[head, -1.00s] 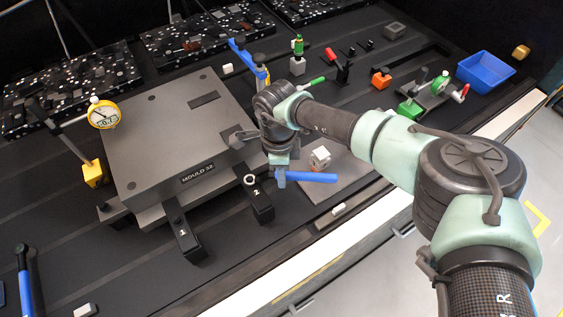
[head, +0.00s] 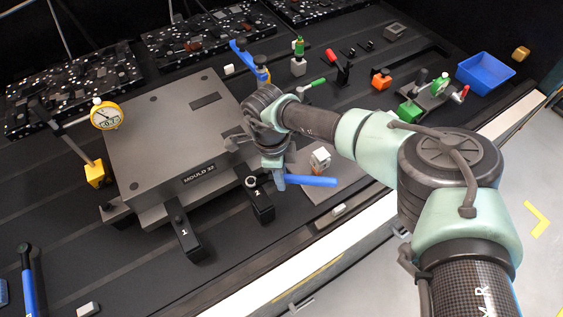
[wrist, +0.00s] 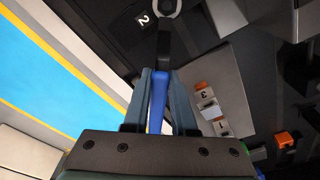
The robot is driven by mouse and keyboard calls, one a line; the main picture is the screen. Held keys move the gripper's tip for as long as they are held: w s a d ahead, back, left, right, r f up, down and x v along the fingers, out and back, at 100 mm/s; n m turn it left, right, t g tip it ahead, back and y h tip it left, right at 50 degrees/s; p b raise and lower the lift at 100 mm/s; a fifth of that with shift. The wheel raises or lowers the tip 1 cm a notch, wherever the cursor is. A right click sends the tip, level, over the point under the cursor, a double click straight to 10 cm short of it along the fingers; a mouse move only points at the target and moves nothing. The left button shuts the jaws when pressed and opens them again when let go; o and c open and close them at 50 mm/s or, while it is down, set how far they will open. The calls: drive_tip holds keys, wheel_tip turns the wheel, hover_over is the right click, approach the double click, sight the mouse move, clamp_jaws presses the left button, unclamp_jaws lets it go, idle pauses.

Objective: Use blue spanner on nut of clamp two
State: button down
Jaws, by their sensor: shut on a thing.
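My gripper (wrist: 158,77) is shut on the blue spanner's handle (wrist: 157,100). In the head view, the blue handle (head: 312,181) sticks out to the right of my gripper (head: 279,184), just right of clamp two. In the wrist view, the spanner's dark shaft runs up to a ring-like end (wrist: 167,8), cut off at the top edge beside the "2" label. Clamp two (head: 262,205) is a black bar at the mould's front edge, with a pale nut (head: 251,181) on it. I cannot tell whether the ring end is around the nut.
The grey mould (head: 170,135) lies left of my gripper. Clamp one (head: 190,242) stands left of clamp two. A grey plate (head: 325,190) with a small block (head: 320,158) lies to the right. A blue bin (head: 486,72) is at the far right.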

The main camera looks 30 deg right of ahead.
drive_tip(key=shift+r+y+p, duration=0.25)
drive_tip(key=shift+y+p, duration=0.05)
idle(0.4)
drive_tip(key=shift+r, duration=0.2)
drive_tip(key=shift+r+p, duration=0.15)
drive_tip(key=shift+p, duration=0.25)
drive_tip(key=shift+r+p, duration=0.3)
drive_tip(key=shift+r, duration=0.05)
idle(0.5)
wheel_tip(320, 180, up, 12)
drive_tip(key=p, duration=1)
